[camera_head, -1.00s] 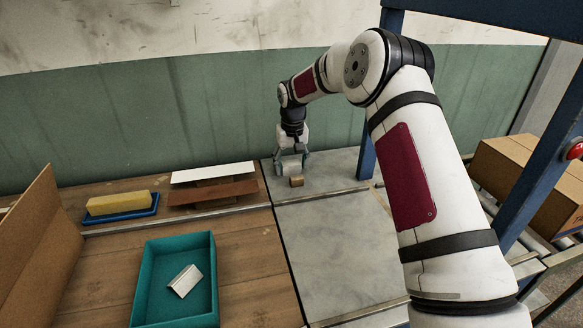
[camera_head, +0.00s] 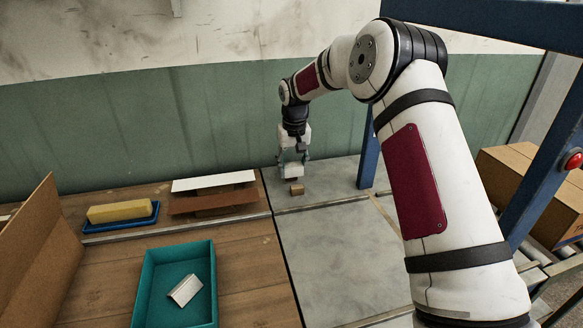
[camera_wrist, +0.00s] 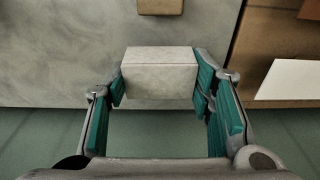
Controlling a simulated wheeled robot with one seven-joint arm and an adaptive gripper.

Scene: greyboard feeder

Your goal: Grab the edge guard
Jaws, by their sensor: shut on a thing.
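My gripper (camera_wrist: 159,88) is shut on a pale grey edge guard (camera_wrist: 160,78), its teal finger pads at the two ends. In the wrist view two faces of the guard meet along a straight ridge; its underside is hidden. In the head view my gripper (camera_head: 293,160) is at the far end of the grey table, with the held edge guard (camera_head: 291,171) just behind a small brown block. A similar pale, angled edge guard (camera_head: 185,290) lies in the teal tray (camera_head: 146,290) at the front left.
The small brown block (camera_head: 296,189) stands on the grey table (camera_head: 340,250), which is otherwise largely bare. A yellow block (camera_head: 120,211) on a blue tray and white and brown boards (camera_head: 213,183) lie left. A blue post (camera_head: 368,150) stands right of my gripper.

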